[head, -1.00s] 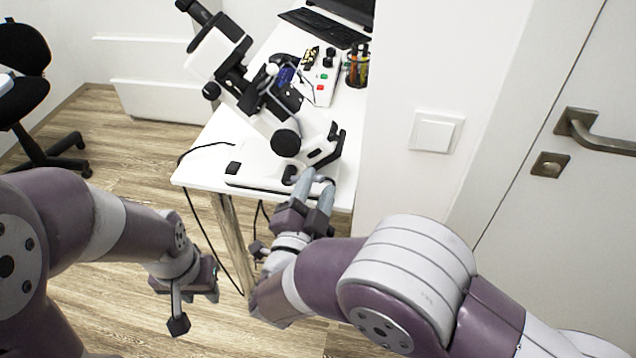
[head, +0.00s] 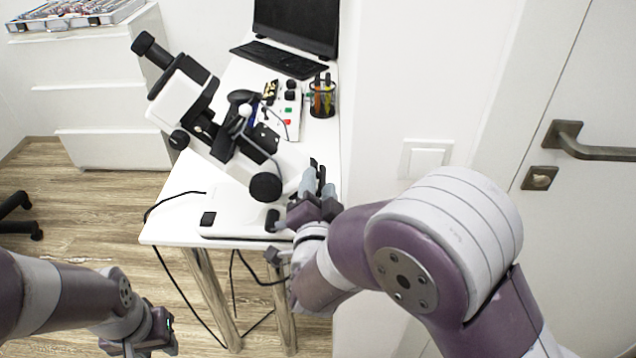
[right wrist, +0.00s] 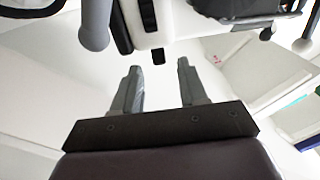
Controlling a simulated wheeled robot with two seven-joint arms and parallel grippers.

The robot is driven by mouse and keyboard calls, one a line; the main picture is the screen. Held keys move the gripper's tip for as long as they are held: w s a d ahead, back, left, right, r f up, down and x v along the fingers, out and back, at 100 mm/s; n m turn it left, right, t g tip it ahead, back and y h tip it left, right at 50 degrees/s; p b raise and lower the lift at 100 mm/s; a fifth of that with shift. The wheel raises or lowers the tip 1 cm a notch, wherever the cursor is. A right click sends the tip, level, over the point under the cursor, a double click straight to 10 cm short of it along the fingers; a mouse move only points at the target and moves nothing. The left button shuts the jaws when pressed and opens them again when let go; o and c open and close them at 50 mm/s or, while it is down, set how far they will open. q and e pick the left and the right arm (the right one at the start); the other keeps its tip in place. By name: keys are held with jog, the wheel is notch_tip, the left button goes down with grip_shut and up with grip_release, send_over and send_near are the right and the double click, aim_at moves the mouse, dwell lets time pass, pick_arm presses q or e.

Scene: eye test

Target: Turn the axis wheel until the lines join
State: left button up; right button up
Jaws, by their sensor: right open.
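A white and black eye-test instrument (head: 190,95) stands tilted on the white table (head: 172,228). A round black knob (head: 266,187) faces me on its side; I cannot tell if this is the axis wheel. No lines can be made out. My right gripper (head: 318,178) is at the instrument's lower right, close beside its base. In the right wrist view the right gripper (right wrist: 158,80) is open with nothing between its fingers, and a white part with black fittings (right wrist: 165,22) lies beyond the fingertips. My left gripper (head: 143,340) hangs low left of the table, its jaws unclear.
A control box with coloured buttons (head: 288,112), a pen holder (head: 322,98), a keyboard (head: 280,60) and a monitor (head: 297,25) stand at the back. A wall with a switch (head: 425,158) bounds the table's right. Cables hang at the front.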

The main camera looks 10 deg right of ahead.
jog(key=shift+w+d, duration=0.2)
jog(key=shift+w, duration=0.5)
grip_shut()
jog(key=shift+s+a+f+h+b, duration=0.1)
jog(key=shift+a+f+h+b, duration=0.25)
jog(key=shift+b, duration=0.75)
jog(key=shift+s+d+r+m+h, duration=0.1)
jog(key=shift+r+m+h, duration=0.1)
jog(key=shift+m+h, duration=0.2)
grip_release()
jog(key=shift+s, duration=0.1)
